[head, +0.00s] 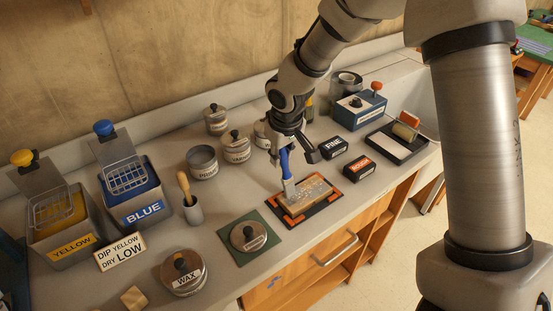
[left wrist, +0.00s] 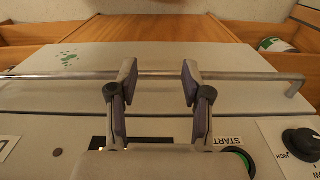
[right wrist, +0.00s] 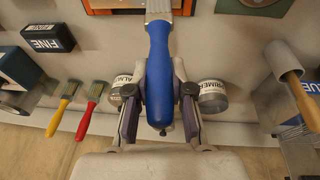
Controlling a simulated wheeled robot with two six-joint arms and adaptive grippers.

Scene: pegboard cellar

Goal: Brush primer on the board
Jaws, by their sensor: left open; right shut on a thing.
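My right gripper (head: 287,143) is shut on the blue handle of a brush (head: 286,170), which also shows in the right wrist view (right wrist: 160,70). The brush points down, its head at the left part of the board (head: 312,198); I cannot tell whether the bristles touch. The board is brown with pale specks and lies on a dark mat with orange corners (head: 335,206). The open primer tin (head: 203,165) stands left of the arm; it also shows in the right wrist view (right wrist: 212,98). My left gripper (left wrist: 160,80) is open and empty, near a metal bar (left wrist: 160,77).
Lidded tins (head: 236,147) stand behind the board. A lidded tin sits on a green mat (head: 262,255) to its left. Black FINE (head: 333,147) and ROUGH (head: 360,167) blocks and a roller tray (head: 397,142) lie right. Yellow and blue dip tanks (head: 145,212) stand left.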

